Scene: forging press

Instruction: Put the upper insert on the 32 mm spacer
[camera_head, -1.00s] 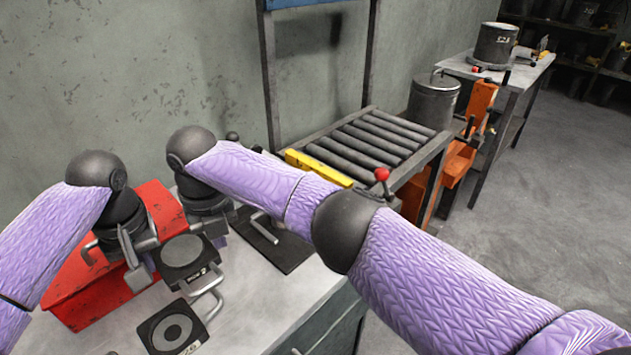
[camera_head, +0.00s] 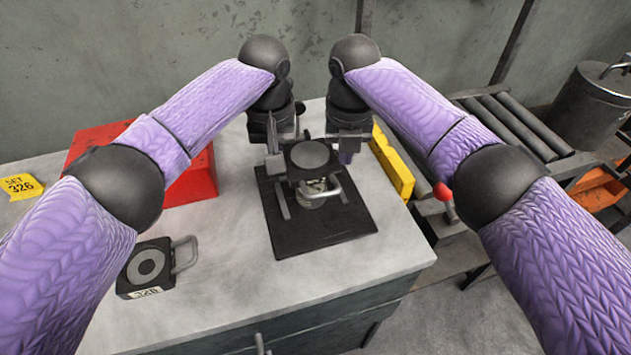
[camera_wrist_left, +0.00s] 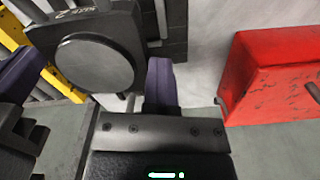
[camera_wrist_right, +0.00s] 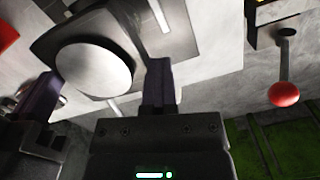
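The upper insert (camera_head: 310,155) is a dark block with a round grey disc face and a metal loop handle at its front. It is level between my two grippers, above the black plate (camera_head: 322,228). My left gripper (camera_head: 274,152) is at its left side and my right gripper (camera_head: 345,148) at its right side. Each wrist view shows its fingers as one narrow block beside the insert, apparently together; the insert also shows in the left wrist view (camera_wrist_left: 95,62). A round metallic stack (camera_head: 311,201) under the insert is mostly hidden; whether it is the spacer and whether they touch is unclear.
Another insert (camera_head: 149,265) with a round face and loop handle lies on the bench at front left. A red box (camera_head: 195,180) and a yellow "SET 326" sign (camera_head: 20,187) stand left. A yellow bar (camera_head: 393,165) and red-knobbed lever (camera_head: 444,193) stand right, beside rollers (camera_head: 515,120).

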